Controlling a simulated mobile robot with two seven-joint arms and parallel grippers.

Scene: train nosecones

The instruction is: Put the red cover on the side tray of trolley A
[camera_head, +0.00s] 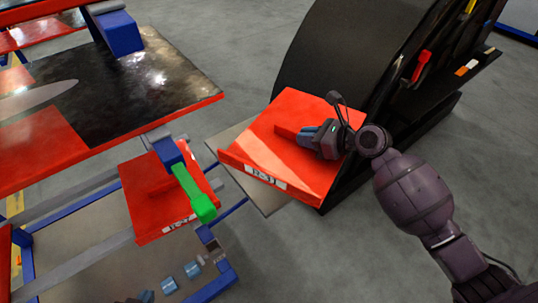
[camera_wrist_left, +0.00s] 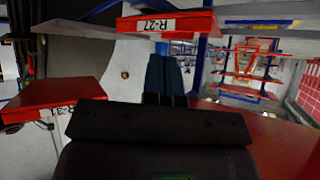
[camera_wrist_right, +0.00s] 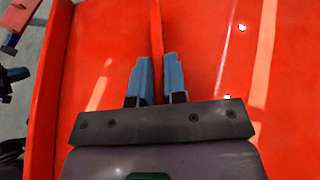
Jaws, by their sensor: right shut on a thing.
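The red cover (camera_head: 285,155), a flat plate with a raised rib and an R-31 label, is at the centre of the head view. My right gripper (camera_wrist_right: 157,75) is shut on its rib; in the head view the gripper (camera_head: 308,135) lies over the cover. A grey plate (camera_head: 272,207), apparently the side tray, shows partly under the cover. I cannot tell whether they touch. The cover also shows in the left wrist view (camera_wrist_left: 55,93). My left gripper (camera_wrist_left: 166,60) looks shut and empty.
Another red cover, R-27 (camera_head: 145,205), sits on the trolley frame at left, with a green-handled clamp (camera_head: 195,192). A black-and-red panel (camera_head: 150,85) is above it. A large black curved nosecone (camera_head: 350,60) stands close behind the held cover. Grey floor (camera_head: 240,40) is clear behind.

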